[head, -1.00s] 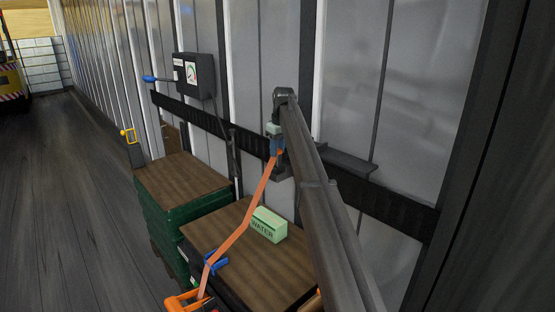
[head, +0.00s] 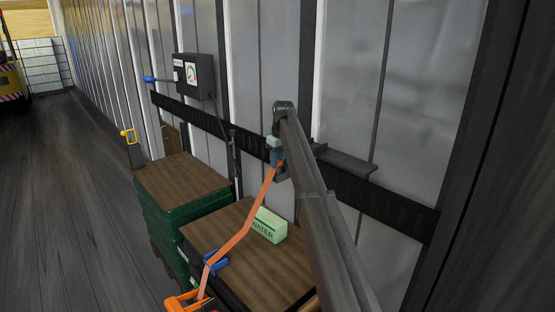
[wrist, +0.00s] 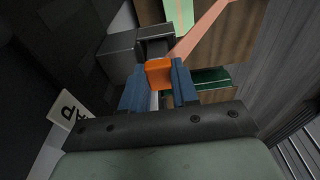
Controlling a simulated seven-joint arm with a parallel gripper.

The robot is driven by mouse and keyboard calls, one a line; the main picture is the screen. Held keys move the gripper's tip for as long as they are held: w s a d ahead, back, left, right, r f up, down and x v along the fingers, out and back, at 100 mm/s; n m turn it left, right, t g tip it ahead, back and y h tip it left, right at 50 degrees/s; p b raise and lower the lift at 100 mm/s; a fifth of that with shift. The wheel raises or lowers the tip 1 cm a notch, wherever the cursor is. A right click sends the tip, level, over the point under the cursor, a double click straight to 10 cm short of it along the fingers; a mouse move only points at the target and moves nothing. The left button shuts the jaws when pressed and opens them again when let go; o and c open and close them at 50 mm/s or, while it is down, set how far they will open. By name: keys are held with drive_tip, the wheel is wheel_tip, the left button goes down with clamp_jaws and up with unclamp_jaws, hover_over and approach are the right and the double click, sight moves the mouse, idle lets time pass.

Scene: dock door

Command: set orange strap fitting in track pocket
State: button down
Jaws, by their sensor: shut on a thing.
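My gripper (head: 277,161) is shut on the orange strap fitting (wrist: 159,73); in the wrist view its blue fingers (wrist: 159,84) stand on either side of the fitting. In the head view the gripper and arm mostly hide the fitting. The orange strap (head: 239,236) runs from it down across the near crate to an orange ratchet (head: 186,301). The black track (head: 392,203) runs along the wall, behind the gripper. I cannot make out which pocket faces the fitting, nor whether the two touch.
A dark ledge (head: 346,162) juts from the wall to the right of my gripper. A green WATER box (head: 269,226) sits on the near crate (head: 284,272).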

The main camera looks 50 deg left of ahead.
drive_tip(key=shift+f, duration=0.2)
drive_tip(key=c, duration=0.8)
unclamp_jaws()
drive_tip(key=shift+c, duration=0.2)
drive_tip(key=shift+r, duration=0.1)
wheel_tip(320, 180, up, 13)
drive_tip(key=d, duration=0.1)
drive_tip(key=shift+d, duration=0.4)
